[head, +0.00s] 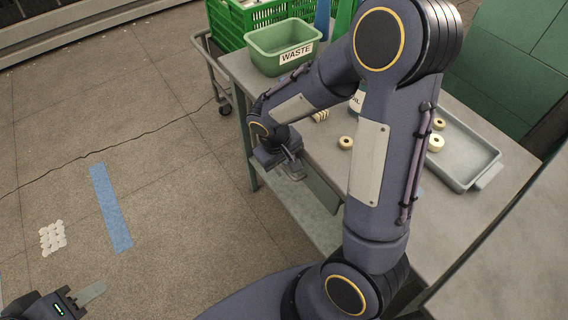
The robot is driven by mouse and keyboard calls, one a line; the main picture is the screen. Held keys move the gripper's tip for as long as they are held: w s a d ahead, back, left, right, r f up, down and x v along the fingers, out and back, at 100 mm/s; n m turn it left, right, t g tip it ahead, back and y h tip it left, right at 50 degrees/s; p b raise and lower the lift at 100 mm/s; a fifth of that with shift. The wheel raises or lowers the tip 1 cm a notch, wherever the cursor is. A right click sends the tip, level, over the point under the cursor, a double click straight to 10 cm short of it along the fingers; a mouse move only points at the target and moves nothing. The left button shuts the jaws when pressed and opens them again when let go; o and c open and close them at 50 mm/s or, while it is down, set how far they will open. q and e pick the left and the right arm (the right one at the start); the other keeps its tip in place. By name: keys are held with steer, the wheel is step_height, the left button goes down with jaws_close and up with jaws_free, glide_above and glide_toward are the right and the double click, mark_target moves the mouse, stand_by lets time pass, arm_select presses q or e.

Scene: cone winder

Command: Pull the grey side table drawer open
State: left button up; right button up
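The grey side table (238,66) stands right of centre in the head view, with a flat top and legs. Its drawer cannot be made out clearly; my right arm covers much of the table's near side. My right gripper (292,166) points down at the table's front edge, and I cannot tell whether it touches anything or how far its fingers are apart. My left gripper (88,294) is low at the bottom left over the floor, far from the table, and partly cut off by the frame; its opening is unclear.
On the table are a green WASTE bin (278,50), a grey tray (466,160) and several small cream rings (346,142). A green crate (262,20) stands behind.

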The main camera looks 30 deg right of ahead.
jaws_close()
steer(key=shift+a, duration=0.1)
stand_by(0.3)
steer(key=s+a+b, duration=0.2)
steer(key=a+b, duration=0.1)
steer(key=a, duration=2.1)
steer(key=shift+a, duration=0.25)
jaws_free()
